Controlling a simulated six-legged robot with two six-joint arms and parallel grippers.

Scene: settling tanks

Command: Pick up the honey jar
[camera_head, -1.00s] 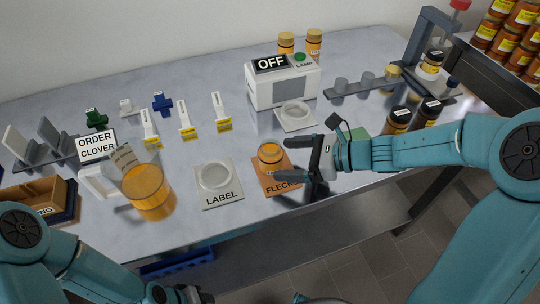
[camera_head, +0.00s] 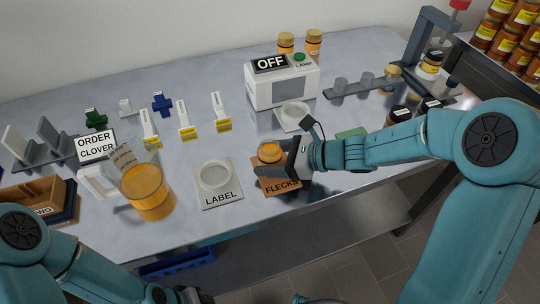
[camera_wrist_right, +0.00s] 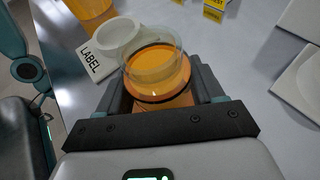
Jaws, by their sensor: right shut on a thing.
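The honey jar (camera_head: 270,152) is a small orange-filled glass jar standing on the orange-brown mat marked FLECKS (camera_head: 281,186). My right gripper (camera_head: 283,158) reaches it from the right and is shut on it, with the fingers on either side. In the right wrist view the jar (camera_wrist_right: 158,72) sits between the two fingers, its clear upper rim above the honey. I cannot tell whether its base touches the mat. My left gripper (camera_head: 180,294) is at the bottom edge, mostly cut off, and its fingers do not show clearly.
The white LABEL stand (camera_head: 222,196) is just left of the mat. A large honey beaker (camera_head: 147,190) stands further left. The white OFF lamp box (camera_head: 283,88) and a round white pad (camera_head: 293,116) are behind.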

